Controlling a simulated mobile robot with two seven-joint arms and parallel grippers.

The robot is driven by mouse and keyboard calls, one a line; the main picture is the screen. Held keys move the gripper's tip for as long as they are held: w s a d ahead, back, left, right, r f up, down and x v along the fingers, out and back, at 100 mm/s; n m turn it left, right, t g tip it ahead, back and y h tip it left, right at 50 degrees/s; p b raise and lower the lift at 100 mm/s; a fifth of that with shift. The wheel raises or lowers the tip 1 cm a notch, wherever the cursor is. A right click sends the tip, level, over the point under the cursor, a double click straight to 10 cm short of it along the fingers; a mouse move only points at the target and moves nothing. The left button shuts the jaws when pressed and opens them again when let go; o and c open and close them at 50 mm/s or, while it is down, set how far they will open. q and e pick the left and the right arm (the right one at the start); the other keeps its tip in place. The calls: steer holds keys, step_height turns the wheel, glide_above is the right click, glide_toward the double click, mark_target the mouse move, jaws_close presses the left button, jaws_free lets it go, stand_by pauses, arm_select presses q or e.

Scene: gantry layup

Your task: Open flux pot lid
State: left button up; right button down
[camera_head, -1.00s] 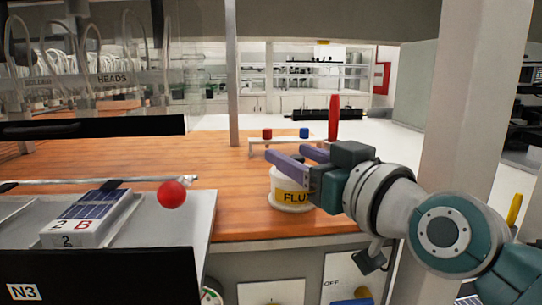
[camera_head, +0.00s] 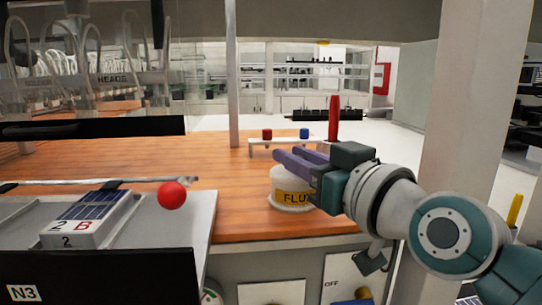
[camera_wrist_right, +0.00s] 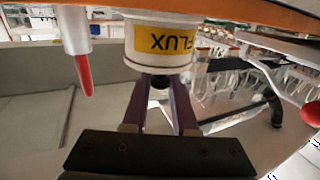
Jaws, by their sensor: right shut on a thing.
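The flux pot (camera_head: 291,199) is a white round pot with a yellow FLUX label on the wooden bench near its front edge. My right gripper (camera_head: 300,158) reaches in from the right over the pot. In the wrist view its purple fingers (camera_wrist_right: 160,88) are shut on the knob from both sides. The fingers and gripper body hide much of the pot's top in the head view. My left gripper is not in view.
A small rack with red and blue caps (camera_head: 285,142) and a red-handled tool (camera_head: 333,118) stands behind the pot. A red ball knob (camera_head: 172,195) and a grey tray (camera_head: 150,225) are at the left. A post (camera_head: 455,120) stands at the right. Wooden bench between is clear.

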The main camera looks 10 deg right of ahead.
stand_by(0.8)
steer(key=shift+r+p, duration=0.25)
steer(key=shift+p, duration=0.3)
steer(key=r+g+p, duration=0.1)
steer(key=g+p, duration=0.1)
steer(key=p, duration=0.3)
steer(key=w+r+m+g+h+p, duration=0.1)
steer(key=p, duration=0.4)
steer(key=shift+w+g, duration=0.3)
steer(key=shift+g, duration=0.1)
steer(key=shift+w+m+g+p, duration=0.3)
steer(key=shift+g+p, duration=0.3)
steer(key=shift+p, duration=0.25)
steer(key=shift+w+g+h+p, duration=0.2)
steer(key=shift+g+h+p, duration=0.1)
steer(key=shift+g+p, duration=0.25)
